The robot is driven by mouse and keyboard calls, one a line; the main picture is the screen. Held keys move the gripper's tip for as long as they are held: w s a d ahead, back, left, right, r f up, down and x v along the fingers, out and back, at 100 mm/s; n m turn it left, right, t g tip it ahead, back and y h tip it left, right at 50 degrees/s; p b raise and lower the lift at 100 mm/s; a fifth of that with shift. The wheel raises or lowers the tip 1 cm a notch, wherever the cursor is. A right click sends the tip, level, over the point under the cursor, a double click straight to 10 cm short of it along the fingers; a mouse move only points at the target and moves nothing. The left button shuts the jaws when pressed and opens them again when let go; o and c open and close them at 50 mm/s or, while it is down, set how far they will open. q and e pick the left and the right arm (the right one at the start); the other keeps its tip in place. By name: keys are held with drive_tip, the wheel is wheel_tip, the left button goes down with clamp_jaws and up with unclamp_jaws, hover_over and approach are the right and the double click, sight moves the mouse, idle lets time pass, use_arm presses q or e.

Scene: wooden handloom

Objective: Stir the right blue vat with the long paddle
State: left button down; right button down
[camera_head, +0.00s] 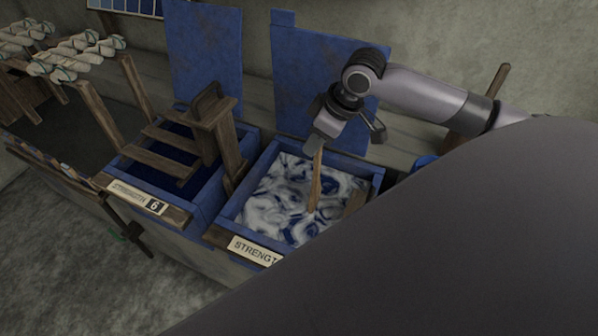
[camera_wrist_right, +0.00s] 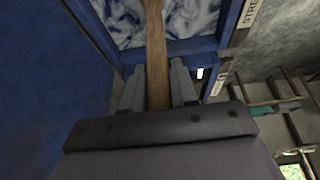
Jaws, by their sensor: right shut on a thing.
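The right blue vat (camera_head: 232,211) is open and holds liquid (camera_head: 276,197) with swirled white and blue streaks. Its raised blue lid (camera_head: 300,75) stands behind it. My right gripper (camera_head: 318,143) is above the vat's back part, shut on the long wooden paddle (camera_head: 315,185). The paddle slants down and its lower end is in the swirled liquid. In the right wrist view the paddle (camera_wrist_right: 156,60) runs between the two fingers (camera_wrist_right: 158,88) toward the liquid (camera_wrist_right: 190,18). My left gripper is not in view.
The left vat (camera_head: 200,212) has dark blue liquid, a wooden frame (camera_head: 208,130) over it and a label with 6. Hanks of pale yarn (camera_head: 75,55) hang on posts at left. My own dark body hides the lower right.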

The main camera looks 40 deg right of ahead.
drive_tip(key=w+a, duration=0.5)
drive_tip(key=w, duration=0.3)
drive_tip(key=s+a, duration=0.1)
drive_tip(key=s, duration=0.6)
drive_tip(key=s+d, duration=0.2)
drive_tip(key=d, duration=0.4)
drive_tip(key=w, duration=0.6)
drive_tip(key=shift+w+d, duration=0.2)
drive_tip(key=shift+d, duration=0.15)
